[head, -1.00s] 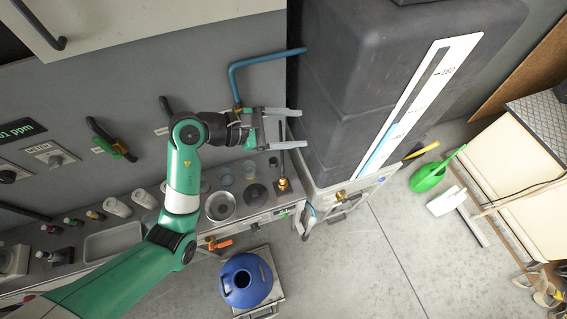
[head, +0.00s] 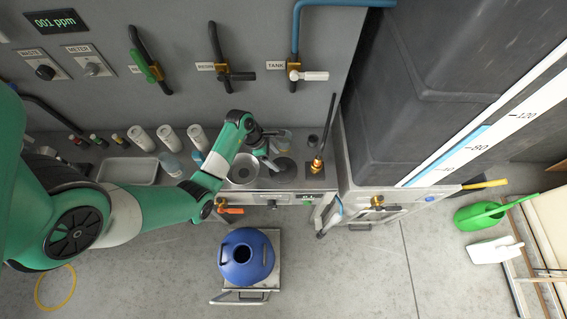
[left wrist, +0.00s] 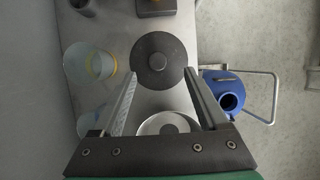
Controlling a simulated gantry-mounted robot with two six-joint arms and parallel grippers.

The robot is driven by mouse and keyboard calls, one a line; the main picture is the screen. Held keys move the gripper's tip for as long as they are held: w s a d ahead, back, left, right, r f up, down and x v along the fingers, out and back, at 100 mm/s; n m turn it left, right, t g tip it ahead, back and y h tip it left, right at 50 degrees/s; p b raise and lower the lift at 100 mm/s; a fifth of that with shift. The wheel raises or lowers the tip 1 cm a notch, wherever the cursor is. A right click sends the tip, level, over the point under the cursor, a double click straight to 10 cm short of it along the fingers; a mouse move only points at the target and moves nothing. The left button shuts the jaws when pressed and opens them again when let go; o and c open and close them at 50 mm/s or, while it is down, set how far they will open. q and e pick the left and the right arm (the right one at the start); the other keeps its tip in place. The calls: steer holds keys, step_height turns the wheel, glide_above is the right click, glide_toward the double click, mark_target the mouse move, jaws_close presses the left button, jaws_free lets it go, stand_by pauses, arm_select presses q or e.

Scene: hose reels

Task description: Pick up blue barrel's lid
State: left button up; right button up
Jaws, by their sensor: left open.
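The blue barrel (head: 246,258) stands on a small cart on the floor, its round top opening dark and uncovered. It also shows in the left wrist view (left wrist: 228,92). A dark grey disc with a small central knob, which looks like the lid (head: 287,170), lies flat on the counter; the left wrist view shows it from above (left wrist: 158,45). My left gripper (head: 272,160) is open and empty over the counter. In the left wrist view its fingertips (left wrist: 159,73) lie to either side of the disc's near part; I cannot tell the height. My right gripper is not in view.
A metal bowl (head: 243,170) sits left of the disc. Clear beakers (left wrist: 85,65) stand close beside it. An upright rod with a brass fitting (head: 318,165) stands to the right. The dark tank (head: 420,100) rises further right.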

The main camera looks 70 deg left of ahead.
mark_target(283, 166)
arm_select(q)
steer(key=shift+x, duration=0.85)
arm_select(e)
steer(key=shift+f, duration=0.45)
arm_select(q)
steer(key=b+x, duration=0.1)
steer(key=x, duration=0.1)
steer(key=b+x, duration=0.2)
steer(key=x, duration=0.1)
steer(key=shift+a+f, duration=0.15)
steer(key=shift+a, duration=0.05)
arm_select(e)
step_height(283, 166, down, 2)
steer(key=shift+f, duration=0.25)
arm_select(q)
jaws_close()
